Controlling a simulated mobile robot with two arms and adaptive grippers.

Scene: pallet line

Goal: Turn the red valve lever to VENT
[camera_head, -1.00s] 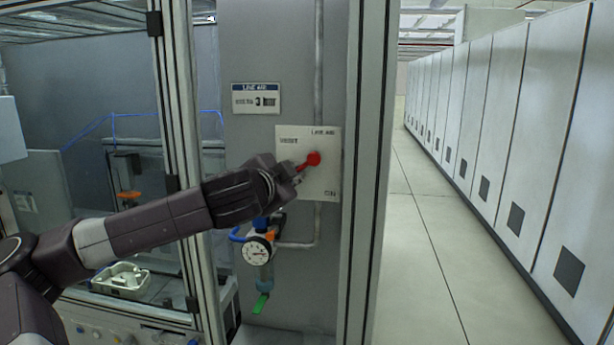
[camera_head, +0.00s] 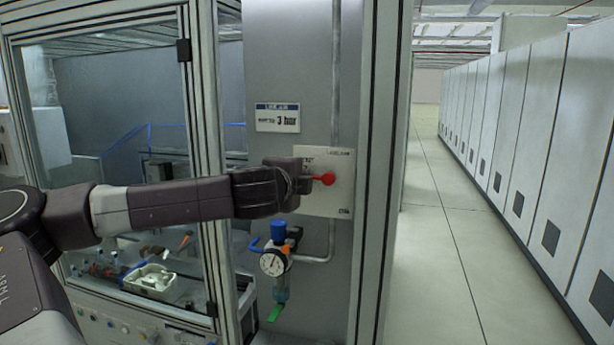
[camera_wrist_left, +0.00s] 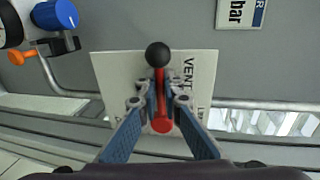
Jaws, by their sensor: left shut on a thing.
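The red valve lever (camera_head: 326,179) sits on a white label plate (camera_head: 340,200) on the grey panel. Its round red hub shows, and its arm points left, about level, into my left gripper (camera_head: 306,180). In the left wrist view, the fingers of my left gripper (camera_wrist_left: 160,98) are shut on the red lever (camera_wrist_left: 161,110) between its hub and its black ball knob (camera_wrist_left: 158,54). The VENT lettering (camera_wrist_left: 188,75) is printed beside the knob end, to its right in that view. In the head view my gripper partly hides this lettering. My right gripper is not seen.
Below the plate are a pressure gauge (camera_head: 273,263), a blue knob (camera_head: 278,230) and a pipe (camera_head: 315,260). A "3 bar" sign (camera_head: 278,118) is above. A glazed frame (camera_head: 205,150) stands left; an open aisle (camera_head: 440,240) runs right beside grey cabinets (camera_head: 545,150).

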